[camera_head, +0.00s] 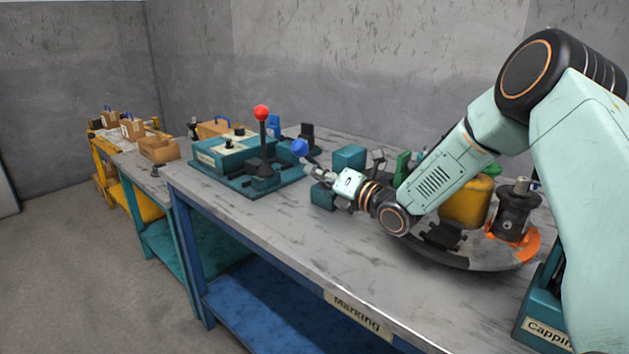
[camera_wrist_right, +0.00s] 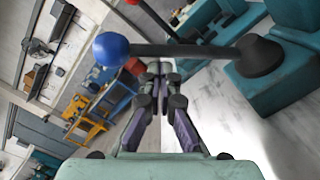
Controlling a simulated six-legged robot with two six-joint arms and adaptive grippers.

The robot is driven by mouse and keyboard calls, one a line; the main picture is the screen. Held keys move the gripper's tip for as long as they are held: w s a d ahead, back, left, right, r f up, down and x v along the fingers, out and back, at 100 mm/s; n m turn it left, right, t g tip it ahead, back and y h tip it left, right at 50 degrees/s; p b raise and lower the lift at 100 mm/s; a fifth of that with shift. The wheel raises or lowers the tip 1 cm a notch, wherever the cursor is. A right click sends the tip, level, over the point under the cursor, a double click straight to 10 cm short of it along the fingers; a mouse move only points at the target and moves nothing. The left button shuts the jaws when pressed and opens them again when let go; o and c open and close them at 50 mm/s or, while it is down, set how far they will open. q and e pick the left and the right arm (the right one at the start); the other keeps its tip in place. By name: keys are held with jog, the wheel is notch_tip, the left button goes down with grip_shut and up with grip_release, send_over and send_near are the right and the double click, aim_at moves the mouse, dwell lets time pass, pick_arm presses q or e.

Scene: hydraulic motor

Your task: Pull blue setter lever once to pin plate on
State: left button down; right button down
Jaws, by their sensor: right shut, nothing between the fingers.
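The blue setter lever has a blue ball knob (camera_head: 300,147), which sits just above and left of my right gripper's tips in the head view. In the right wrist view the blue knob (camera_wrist_right: 110,48) is at upper left, and its dark rod (camera_wrist_right: 185,50) runs right to a black cone-shaped base (camera_wrist_right: 258,55). My right gripper (camera_head: 311,169) is shut and empty. In the wrist view its fingertips (camera_wrist_right: 160,70) are close to the rod; I cannot tell whether they touch it. My left gripper is not in view. I cannot make out the plate clearly.
A red-knobbed lever (camera_head: 262,113) stands on a teal fixture (camera_head: 222,150) to the left. A dark motor (camera_head: 513,210) and a yellow cylinder (camera_head: 466,202) stand on a round turntable (camera_head: 470,262) at right. The table's front strip (camera_head: 270,222) is clear.

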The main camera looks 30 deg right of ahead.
jog(key=shift+w, duration=0.1)
jog(key=shift+d+r, duration=0.15)
jog(key=shift+r+m+p, duration=0.2)
jog(key=shift+m+p, duration=0.2)
jog(key=shift+p, duration=0.05)
jog(key=shift+d+r, duration=0.1)
jog(key=shift+d, duration=0.05)
jog(key=w+d+r+m+p, duration=0.2)
jog(key=d+r+m+p, duration=0.1)
jog(key=d+m+p, duration=0.3)
jog(key=shift+r+m+p, duration=0.25)
jog(key=shift+m+p, duration=0.05)
dwell(0.3)
jog(key=shift+w, duration=0.1)
dwell(0.5)
